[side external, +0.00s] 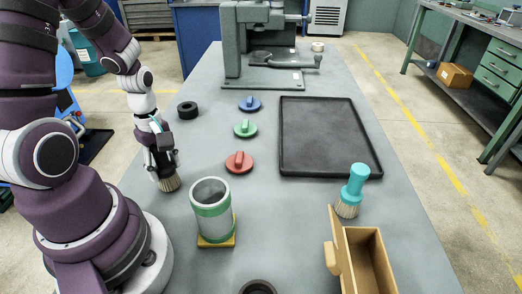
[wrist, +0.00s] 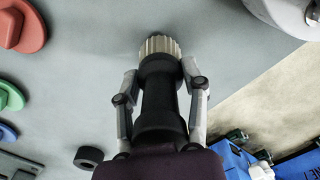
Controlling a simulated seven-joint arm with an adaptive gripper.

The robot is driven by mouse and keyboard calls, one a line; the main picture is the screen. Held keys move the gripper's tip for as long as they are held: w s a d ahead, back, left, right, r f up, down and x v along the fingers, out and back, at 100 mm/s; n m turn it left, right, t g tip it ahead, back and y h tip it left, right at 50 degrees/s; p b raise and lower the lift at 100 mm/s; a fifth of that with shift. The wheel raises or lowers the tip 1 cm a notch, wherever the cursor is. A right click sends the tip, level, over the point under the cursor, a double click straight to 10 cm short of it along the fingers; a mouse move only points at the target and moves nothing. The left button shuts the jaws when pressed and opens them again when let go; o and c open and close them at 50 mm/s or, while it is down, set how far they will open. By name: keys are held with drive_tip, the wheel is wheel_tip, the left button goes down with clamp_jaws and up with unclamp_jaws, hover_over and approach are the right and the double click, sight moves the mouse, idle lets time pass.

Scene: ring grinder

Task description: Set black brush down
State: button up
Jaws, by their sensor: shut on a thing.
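The black brush (wrist: 158,88) has a black handle and pale bristles. In the wrist view it lies between my two fingers, which are shut on its handle, with the bristles pointing away from my gripper (wrist: 160,100). In the side view my gripper (side external: 160,160) holds the brush upright at the table's left edge, with its pale bristles (side external: 170,183) at the bottom. The bristle tips are at or close to the grey table top (side external: 290,215); I cannot tell whether they touch it.
A grey cylinder with green bands (side external: 211,208) stands right of the brush. Red (side external: 239,162), green (side external: 245,128) and blue (side external: 250,104) knobbed discs lie mid-table. A black tray (side external: 325,172), a teal brush (side external: 352,190) and a wooden box (side external: 367,262) are at right. A black ring (side external: 187,108) lies behind.

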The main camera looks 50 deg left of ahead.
drive_tip(key=shift+f, duration=0.15)
drive_tip(key=shift+f, duration=0.1)
drive_tip(key=o, duration=1.2)
wheel_tip(320, 180, up, 12)
drive_tip(key=shift+f, duration=0.15)
drive_tip(key=shift+w+d+r, duration=0.1)
drive_tip(key=shift+r, duration=0.2)
drive_tip(key=w+d+r+m+t, duration=0.1)
drive_tip(key=d+m, duration=0.4)
drive_tip(key=m, duration=0.5)
drive_tip(key=d+r+m+t, duration=0.4)
drive_tip(key=d+m, duration=0.1)
drive_tip(key=m, duration=0.5)
drive_tip(key=shift+w+d+r+t, duration=0.3)
drive_tip(key=shift+w+d, duration=0.05)
drive_tip(key=shift+w, duration=0.05)
